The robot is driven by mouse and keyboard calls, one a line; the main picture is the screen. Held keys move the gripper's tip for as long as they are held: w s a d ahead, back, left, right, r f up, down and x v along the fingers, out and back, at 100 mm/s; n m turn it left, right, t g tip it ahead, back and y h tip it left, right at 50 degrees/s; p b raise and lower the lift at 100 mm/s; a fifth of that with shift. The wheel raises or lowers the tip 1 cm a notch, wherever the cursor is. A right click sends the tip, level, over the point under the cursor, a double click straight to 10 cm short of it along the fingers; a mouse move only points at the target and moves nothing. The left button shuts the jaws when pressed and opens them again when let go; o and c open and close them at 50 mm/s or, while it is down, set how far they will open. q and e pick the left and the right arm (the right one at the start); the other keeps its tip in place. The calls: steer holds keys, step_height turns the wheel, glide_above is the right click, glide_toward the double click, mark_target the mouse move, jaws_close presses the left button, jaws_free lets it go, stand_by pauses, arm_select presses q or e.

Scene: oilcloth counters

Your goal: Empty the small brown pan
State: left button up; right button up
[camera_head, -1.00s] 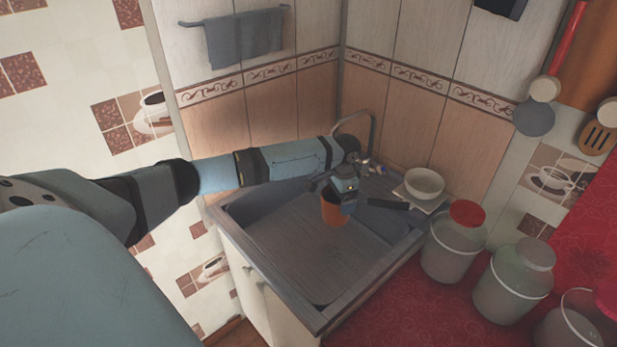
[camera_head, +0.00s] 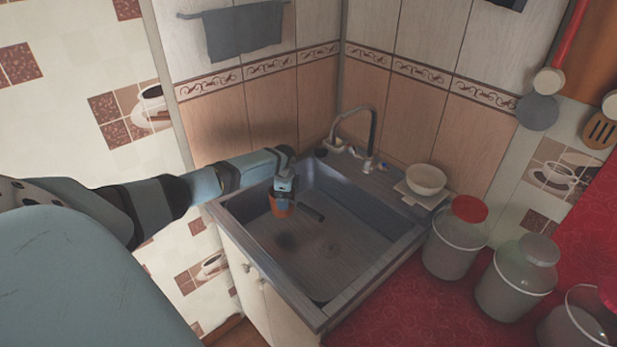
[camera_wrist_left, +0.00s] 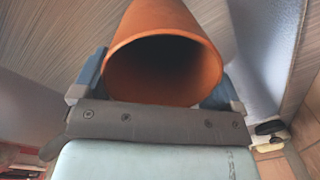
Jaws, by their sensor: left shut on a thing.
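The small brown pan (camera_head: 279,207) is orange-brown with a dark handle that points right. It is over the left part of the sink basin, above a dark shadow on the basin floor. My left gripper (camera_head: 283,191) is shut on the pan from above. In the left wrist view the pan (camera_wrist_left: 190,28) sits between the two blue-grey fingers, its round mouth facing the wrist. The inside is dark, and I cannot tell whether anything is in it. My right gripper is not in view.
The sink (camera_head: 330,262) has a tall tap (camera_head: 374,135) at its back. A white bowl (camera_head: 426,180) stands on the right rim. Several lidded jars, one a red-lidded jar (camera_head: 449,246), stand on the red counter (camera_head: 410,315). The basin's middle and right are clear.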

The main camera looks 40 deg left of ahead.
arm_select(q)
steer(key=shift+r, duration=0.15)
steer(key=shift+d+r+y+p, duration=0.3)
steer(key=shift+d+y+p, duration=0.2)
steer(key=shift+p, duration=0.35)
steer(key=shift+s+d+r+y+p, duration=0.1)
steer(key=shift+d+r+y+p, duration=0.1)
steer(key=shift+d+y+p, duration=0.25)
steer(key=shift+d+r+y+p, duration=0.2)
steer(key=shift+d+y+p, duration=0.2)
steer(key=shift+d+y, duration=0.5)
steer(key=shift+s+d+r+t+y+b, duration=0.2)
steer(key=shift+d+y+b, duration=0.35)
steer(key=shift+y, duration=0.4)
steer(key=shift+w+d+r+t+y+b, duration=0.15)
steer(key=shift+d+r+y+b, duration=0.15)
steer(key=shift+d+y, duration=0.5)
steer(key=shift+s+d+r+t+y+b, duration=0.2)
steer(key=shift+d+y+b, duration=0.25)
steer(key=shift+y, duration=0.65)
steer(key=shift+d+r+y+b, duration=0.1)
steer(key=shift+r+y+b, duration=0.2)
steer(key=shift+y+b, duration=0.75)
steer(key=shift+d+r+y+b, duration=0.1)
steer(key=shift+r+y+b, duration=0.1)
steer(key=shift+y+b, duration=0.25)
